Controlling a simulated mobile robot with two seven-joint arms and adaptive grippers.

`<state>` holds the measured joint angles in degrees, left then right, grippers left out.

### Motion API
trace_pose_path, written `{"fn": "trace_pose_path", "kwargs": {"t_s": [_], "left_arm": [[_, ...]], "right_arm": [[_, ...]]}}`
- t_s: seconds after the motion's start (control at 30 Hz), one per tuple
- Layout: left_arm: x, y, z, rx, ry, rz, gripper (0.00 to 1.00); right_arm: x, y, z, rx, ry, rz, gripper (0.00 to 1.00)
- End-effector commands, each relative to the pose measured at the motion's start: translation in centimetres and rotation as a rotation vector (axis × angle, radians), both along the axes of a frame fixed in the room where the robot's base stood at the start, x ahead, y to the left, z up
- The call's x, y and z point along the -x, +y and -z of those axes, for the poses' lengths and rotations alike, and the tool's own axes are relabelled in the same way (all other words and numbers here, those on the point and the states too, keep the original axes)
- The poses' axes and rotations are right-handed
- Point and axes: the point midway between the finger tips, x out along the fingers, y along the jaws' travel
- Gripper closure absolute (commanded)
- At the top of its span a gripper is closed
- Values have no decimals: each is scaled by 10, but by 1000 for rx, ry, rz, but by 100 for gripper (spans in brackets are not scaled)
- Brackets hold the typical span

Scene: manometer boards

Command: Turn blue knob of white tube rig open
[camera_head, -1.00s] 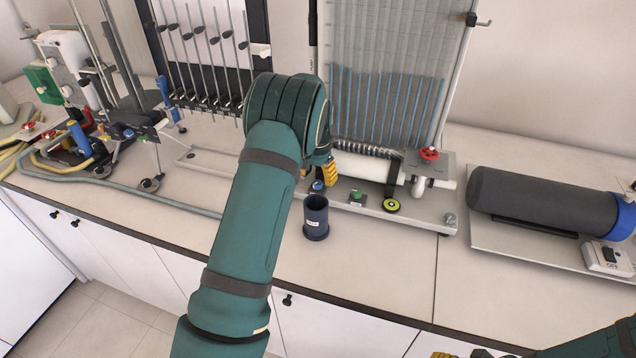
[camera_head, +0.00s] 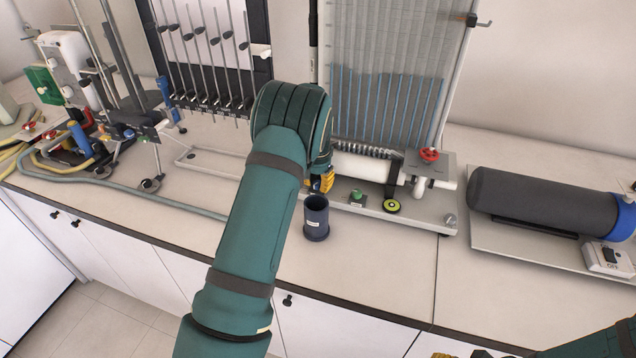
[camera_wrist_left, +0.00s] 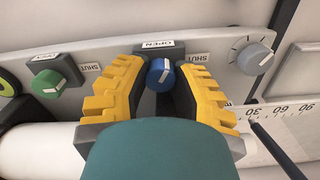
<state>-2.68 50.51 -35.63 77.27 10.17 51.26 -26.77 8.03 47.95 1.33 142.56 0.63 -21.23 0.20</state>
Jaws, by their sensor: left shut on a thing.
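The white tube rig has a thick white tube (camera_head: 362,167) lying in front of an upright panel of thin blue columns (camera_head: 385,100). In the left wrist view the blue knob (camera_wrist_left: 160,74) sits on the rig's pale front strip, between the two yellow-padded fingers of my left gripper (camera_wrist_left: 160,88). The gripper is shut on it. An OPEN label (camera_wrist_left: 158,45) stands above the knob and a SHUT label (camera_wrist_left: 197,58) to its right. In the head view my left gripper (camera_head: 322,183) hides the knob. My right gripper (camera_head: 462,355) is barely in view at the bottom edge.
A green knob (camera_wrist_left: 48,83) and a grey knob (camera_wrist_left: 255,58) flank the blue one. A dark cup (camera_head: 316,218) stands close in front of the rig. A red valve handle (camera_head: 429,155) is on the rig's right end. A dark grey cylinder (camera_head: 545,203) lies farther right.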

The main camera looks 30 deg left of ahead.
Motion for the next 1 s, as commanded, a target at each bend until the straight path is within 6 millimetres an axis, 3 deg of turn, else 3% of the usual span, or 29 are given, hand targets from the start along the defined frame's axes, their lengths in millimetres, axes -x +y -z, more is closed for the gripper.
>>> {"fn": "trace_pose_path", "kwargs": {"t_s": [0.47,1.0], "left_arm": [[-1,0,-1,-1,-4,-84,100],[-2,1,-1,-1,-7,-416,100]], "right_arm": [[0,0,-2,0,0,0,53],[0,0,-8,-1,0,0,53]]}}
